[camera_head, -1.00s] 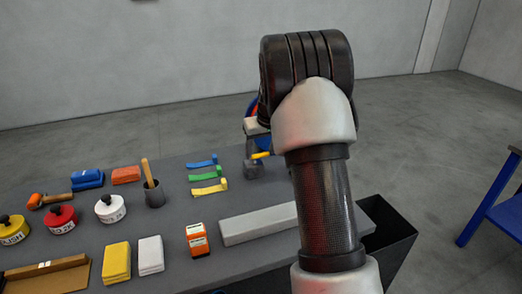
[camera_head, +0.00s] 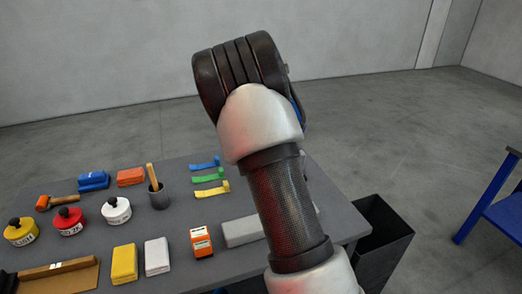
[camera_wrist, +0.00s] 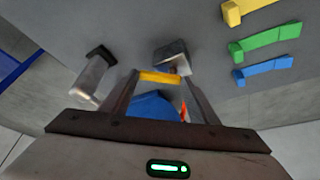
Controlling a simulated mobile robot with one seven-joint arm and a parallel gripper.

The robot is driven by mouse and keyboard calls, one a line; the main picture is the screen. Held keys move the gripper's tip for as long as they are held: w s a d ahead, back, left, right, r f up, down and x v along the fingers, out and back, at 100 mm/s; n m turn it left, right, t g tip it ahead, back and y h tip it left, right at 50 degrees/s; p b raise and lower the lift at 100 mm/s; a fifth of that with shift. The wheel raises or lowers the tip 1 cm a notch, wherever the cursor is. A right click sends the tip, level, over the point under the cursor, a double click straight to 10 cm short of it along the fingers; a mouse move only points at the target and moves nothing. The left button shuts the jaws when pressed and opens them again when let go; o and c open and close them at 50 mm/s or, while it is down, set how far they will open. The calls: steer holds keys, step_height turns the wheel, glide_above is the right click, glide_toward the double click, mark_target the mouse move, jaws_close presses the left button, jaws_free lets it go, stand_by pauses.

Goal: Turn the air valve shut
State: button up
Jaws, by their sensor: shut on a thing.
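The air valve shows in the wrist view as a grey block (camera_wrist: 172,52) with a yellow lever (camera_wrist: 160,77) beside it. My gripper (camera_wrist: 160,80) has one finger at each end of the yellow lever and is shut on it. The lever lies crosswise between the fingertips. A blue rounded part (camera_wrist: 152,106) shows behind the lever, between the fingers. In the head view, my arm hides the valve and my gripper.
A grey cylinder with a dark end (camera_wrist: 95,75) is close to the left finger. Yellow (camera_head: 213,190), green (camera_head: 208,176) and blue (camera_head: 205,163) strips lie left of my arm. A black bin (camera_head: 383,240) stands off the table's right edge.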

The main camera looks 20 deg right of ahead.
steer(key=m+g+p, duration=0.1)
steer(key=m, duration=0.2)
steer(key=a+m+g+h+p, duration=0.1)
steer(key=m, duration=0.3)
steer(key=a+m+g+p, duration=0.1)
steer(key=m, duration=0.2)
steer(key=shift+a+g+h+p, duration=0.1)
steer(key=shift+g+h+p, duration=0.2)
steer(key=shift+p, duration=0.1)
steer(key=shift+m, duration=0.4)
steer(key=o, duration=1)
steer(key=shift+o, duration=0.2)
steer(key=shift+w, duration=0.1)
steer(key=v, duration=1.7)
steer(key=shift+a+r+p, duration=0.15)
steer(key=shift+a+p, duration=0.05)
steer(key=shift+p, duration=0.1)
